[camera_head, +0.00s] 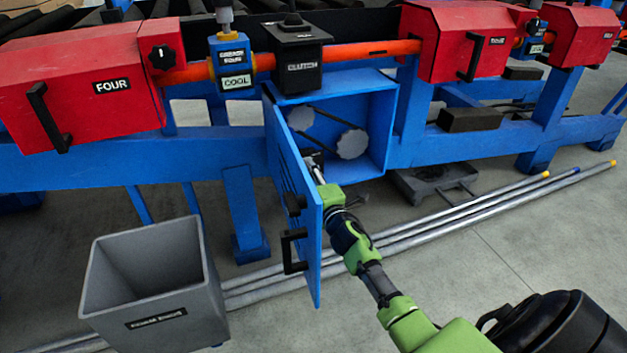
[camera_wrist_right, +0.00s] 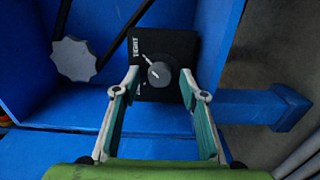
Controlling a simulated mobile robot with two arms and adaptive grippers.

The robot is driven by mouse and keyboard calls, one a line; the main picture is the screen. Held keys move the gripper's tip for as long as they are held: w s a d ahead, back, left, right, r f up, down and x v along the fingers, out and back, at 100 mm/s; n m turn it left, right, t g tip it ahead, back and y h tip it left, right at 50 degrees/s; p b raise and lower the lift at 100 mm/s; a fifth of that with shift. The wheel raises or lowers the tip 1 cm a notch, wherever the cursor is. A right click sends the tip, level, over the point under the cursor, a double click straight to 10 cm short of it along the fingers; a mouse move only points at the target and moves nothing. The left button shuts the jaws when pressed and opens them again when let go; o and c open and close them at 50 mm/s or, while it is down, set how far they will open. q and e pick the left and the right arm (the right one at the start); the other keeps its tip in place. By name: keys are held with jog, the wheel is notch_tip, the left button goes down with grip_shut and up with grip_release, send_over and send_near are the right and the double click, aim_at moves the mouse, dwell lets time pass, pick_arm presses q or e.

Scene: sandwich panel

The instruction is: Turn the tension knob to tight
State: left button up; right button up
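The tension knob (camera_wrist_right: 159,74) is a small grey round knob on a black plate (camera_wrist_right: 178,48) inside the blue box. A white mark on the plate runs from the knob toward the upper left, near the word TIGHT. Another label lower on the plate is mostly hidden by a finger. My right gripper (camera_wrist_right: 160,84) is open, with one fingertip on each side of the knob and a visible gap to each. In the head view, my right gripper (camera_head: 318,176) reaches into the box beside the open door, and the knob is mostly hidden. My left gripper is not in view.
The blue door (camera_head: 308,240) stands open left of my right arm. Pulleys with a belt, one a grey wheel (camera_head: 352,144), sit in the box (camera_head: 376,90). A grey bin (camera_head: 150,270) stands at the lower left. Long pipes (camera_head: 470,212) lie on the floor.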

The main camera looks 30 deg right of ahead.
jog(key=v, duration=1.1)
jog(key=shift+s, duration=0.4)
jog(key=shift+f, duration=0.15)
